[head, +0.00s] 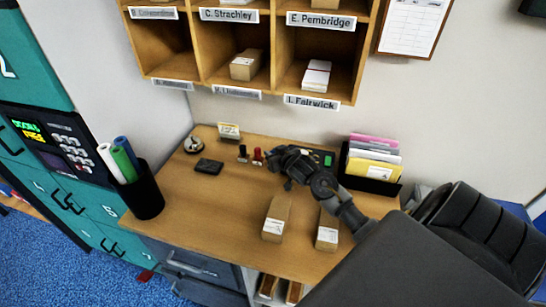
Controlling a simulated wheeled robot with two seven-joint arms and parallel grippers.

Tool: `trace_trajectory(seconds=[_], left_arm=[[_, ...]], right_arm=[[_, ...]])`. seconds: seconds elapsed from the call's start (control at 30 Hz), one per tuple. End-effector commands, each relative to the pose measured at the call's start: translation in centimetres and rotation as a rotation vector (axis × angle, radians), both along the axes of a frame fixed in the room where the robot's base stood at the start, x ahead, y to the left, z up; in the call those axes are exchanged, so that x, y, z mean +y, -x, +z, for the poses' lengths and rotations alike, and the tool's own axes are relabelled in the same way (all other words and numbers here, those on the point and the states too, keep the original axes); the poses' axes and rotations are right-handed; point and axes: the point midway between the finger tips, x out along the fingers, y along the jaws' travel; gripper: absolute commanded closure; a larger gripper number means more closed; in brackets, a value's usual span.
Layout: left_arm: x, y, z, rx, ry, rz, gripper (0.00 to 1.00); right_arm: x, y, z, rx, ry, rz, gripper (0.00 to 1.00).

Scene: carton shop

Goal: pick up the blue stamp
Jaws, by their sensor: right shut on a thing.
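My right gripper (277,160) comes in from the lower right and is low over the back of the wooden desk. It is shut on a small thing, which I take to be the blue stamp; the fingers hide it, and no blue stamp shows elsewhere. A red stamp (258,156) stands upright just left of the gripper, and a black stamp (242,153) stands left of that. My left gripper is not in view.
The desk (215,215) has free room at front left. A dark pad (209,166), a bell (194,145) and a pen cup (144,196) stand left. Two cartons (276,214) (327,232) lie at the front right. A file holder (374,184) stands beside my arm. Pigeonholes (240,92) hang above.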

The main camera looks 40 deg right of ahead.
Motion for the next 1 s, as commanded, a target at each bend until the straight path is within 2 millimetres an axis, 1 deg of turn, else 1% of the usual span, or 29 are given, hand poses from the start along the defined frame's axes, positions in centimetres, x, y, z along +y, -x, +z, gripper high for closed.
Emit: trace_trajectory(seconds=[0.17,0.27,0.37,0.43,0.67,0.73,0.8,1.0], left_arm=[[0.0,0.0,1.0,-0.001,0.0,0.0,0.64],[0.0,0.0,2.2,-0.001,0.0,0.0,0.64],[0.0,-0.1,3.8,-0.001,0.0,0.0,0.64],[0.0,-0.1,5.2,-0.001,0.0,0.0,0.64],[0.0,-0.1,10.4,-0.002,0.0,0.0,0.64],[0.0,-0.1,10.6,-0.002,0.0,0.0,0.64],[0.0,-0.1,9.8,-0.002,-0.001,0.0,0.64],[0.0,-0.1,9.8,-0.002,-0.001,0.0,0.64]], right_arm=[[0.0,0.0,0.9,0.0,0.0,0.0,1.0],[0.0,0.0,1.8,0.0,-0.001,0.0,1.0],[0.0,0.0,3.1,0.001,-0.002,-0.001,1.0],[0.1,0.0,4.3,0.001,-0.002,0.0,1.0],[3.2,1.9,8.5,-0.001,-0.005,0.001,1.0],[4.4,2.6,9.8,-0.004,-0.005,0.002,1.0],[6.2,3.6,9.8,-0.002,-0.008,0.003,1.0],[9.6,5.8,11.7,-0.002,-0.005,0.001,1.0]])
